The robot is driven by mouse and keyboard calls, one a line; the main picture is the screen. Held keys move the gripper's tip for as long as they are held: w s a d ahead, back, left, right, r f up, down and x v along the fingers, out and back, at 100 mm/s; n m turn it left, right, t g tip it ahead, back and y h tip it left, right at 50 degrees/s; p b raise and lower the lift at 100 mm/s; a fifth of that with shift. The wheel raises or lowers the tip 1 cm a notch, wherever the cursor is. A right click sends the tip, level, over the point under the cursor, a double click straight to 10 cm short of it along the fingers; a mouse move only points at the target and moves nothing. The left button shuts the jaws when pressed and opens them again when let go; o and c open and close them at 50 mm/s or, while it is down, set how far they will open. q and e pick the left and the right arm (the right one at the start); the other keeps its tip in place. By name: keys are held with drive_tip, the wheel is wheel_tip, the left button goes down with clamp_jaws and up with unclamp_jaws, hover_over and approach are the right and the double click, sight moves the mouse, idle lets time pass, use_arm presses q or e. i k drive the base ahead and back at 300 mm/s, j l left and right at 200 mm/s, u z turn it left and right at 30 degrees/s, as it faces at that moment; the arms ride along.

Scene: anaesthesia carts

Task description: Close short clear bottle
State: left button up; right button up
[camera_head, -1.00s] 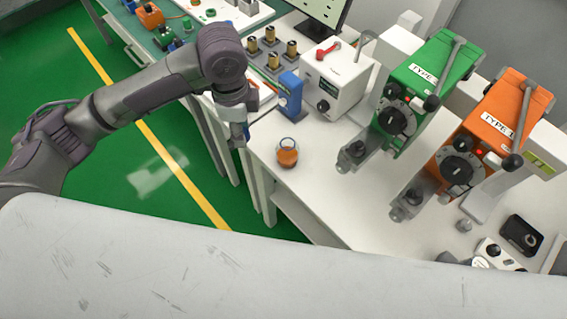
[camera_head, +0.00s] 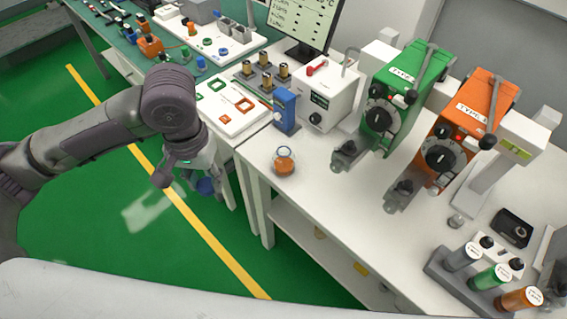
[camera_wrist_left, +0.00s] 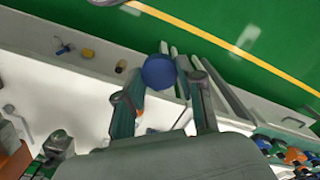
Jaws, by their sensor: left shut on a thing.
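A short, round clear bottle (camera_head: 284,164) with orange contents stands upright on the white table near its left edge. Its neck looks uncovered. My left gripper (camera_head: 203,183) is out beyond the table's edge, over the floor, left of the bottle and apart from it. It is shut on a round blue cap (camera_head: 206,186). In the left wrist view the cap (camera_wrist_left: 158,72) sits at the fingertips of my left gripper (camera_wrist_left: 172,80). I cannot make out the bottle surely in that view. My right gripper is in neither view.
Behind the bottle stand a blue device (camera_head: 286,110) and a white box (camera_head: 328,97). A green machine (camera_head: 405,85) and an orange machine (camera_head: 466,125) stand to the right. A rack with several cylinders (camera_head: 490,275) is at the front right. The table before the bottle is clear.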

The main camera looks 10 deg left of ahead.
sight(284, 158)
drive_tip(key=j+z, duration=0.2)
drive_tip(key=z, duration=0.7)
drive_tip(key=j+z, duration=0.2)
drive_tip(key=j, duration=0.2)
drive_tip(key=k+j+z, duration=0.2)
drive_tip(key=j, duration=0.25)
drive_tip(key=j+z, duration=0.2)
drive_tip(key=j, duration=0.2)
drive_tip(key=k+j+z, duration=0.15)
drive_tip(key=j, duration=0.25)
drive_tip(key=k+j+z, duration=0.2)
drive_tip(key=j, duration=0.15)
drive_tip(key=k+j, duration=0.1)
drive_tip(key=j, duration=0.2)
drive_tip(key=k+j, duration=0.15)
drive_tip(key=j, duration=0.1)
